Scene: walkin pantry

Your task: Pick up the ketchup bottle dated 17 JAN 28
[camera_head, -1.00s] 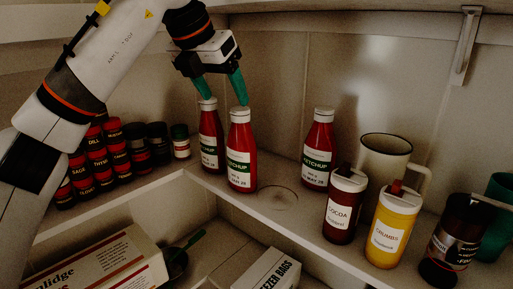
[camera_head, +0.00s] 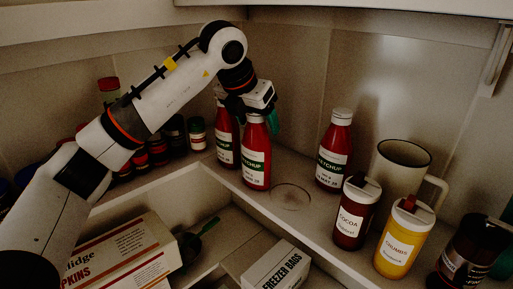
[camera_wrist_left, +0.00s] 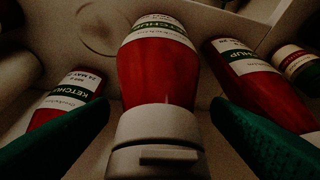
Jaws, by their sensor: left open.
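Three red ketchup bottles with white caps stand on the shelf: a left one (camera_head: 226,135), a middle one (camera_head: 256,160) and a right one (camera_head: 334,150). The right one's label shows a date in MAY 28; I cannot read the other two dates. My left gripper (camera_head: 258,120) is open at the top of the middle bottle. In the left wrist view the middle bottle (camera_wrist_left: 160,80) has its white cap toward me, with a green finger on each side. A third (camera_wrist_left: 248,75) is beyond the right finger.
A cocoa jar (camera_head: 352,212), a yellow crumbs jar (camera_head: 400,240), a cream mug (camera_head: 402,160) and a dark jar (camera_head: 467,252) stand to the right. Spice jars (camera_head: 197,133) stand at left. A round mark (camera_head: 290,197) lies on bare shelf. Boxes (camera_head: 275,268) sit below.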

